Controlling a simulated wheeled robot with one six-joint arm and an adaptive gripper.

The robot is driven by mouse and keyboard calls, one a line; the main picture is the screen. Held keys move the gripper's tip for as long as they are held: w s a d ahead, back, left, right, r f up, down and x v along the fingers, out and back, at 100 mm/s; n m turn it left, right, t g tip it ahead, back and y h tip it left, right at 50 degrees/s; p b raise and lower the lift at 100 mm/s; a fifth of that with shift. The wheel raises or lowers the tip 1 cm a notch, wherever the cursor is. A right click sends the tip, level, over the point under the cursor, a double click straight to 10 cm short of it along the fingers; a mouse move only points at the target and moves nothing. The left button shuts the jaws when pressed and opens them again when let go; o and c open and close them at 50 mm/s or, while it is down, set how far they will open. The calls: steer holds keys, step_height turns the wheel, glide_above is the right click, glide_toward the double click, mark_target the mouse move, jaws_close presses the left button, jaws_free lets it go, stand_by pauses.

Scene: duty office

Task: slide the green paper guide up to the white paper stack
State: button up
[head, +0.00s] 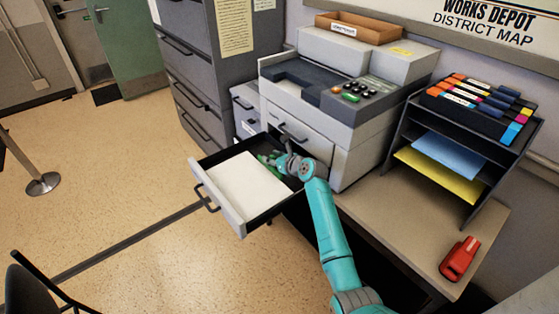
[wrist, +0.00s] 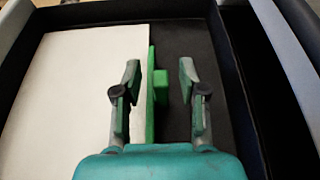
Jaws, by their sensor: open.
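The white paper stack (head: 243,185) lies in an open, dark drawer (head: 229,205) pulled out of the copier. In the wrist view the stack (wrist: 75,95) fills the left part of the drawer. The green paper guide (wrist: 151,100) is an upright plate with a small block (wrist: 160,86) on its right side. It stands along the stack's right edge; I cannot tell whether they touch. My gripper (wrist: 157,85) is open, one finger on each side of the guide, with room on both sides. In the head view my gripper (head: 274,162) reaches into the drawer, partly hiding the green guide.
The drawer floor right of the guide (wrist: 213,70) is bare and black, bounded by the drawer walls. The grey copier (head: 335,105) stands just behind the drawer. A dark cabinet (head: 200,60) is at the left, and a desk with a red stapler (head: 459,259) at the right.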

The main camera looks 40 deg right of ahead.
steer(key=v, duration=1.1)
steer(key=shift+s, duration=0.25)
steer(key=shift+s, duration=0.1)
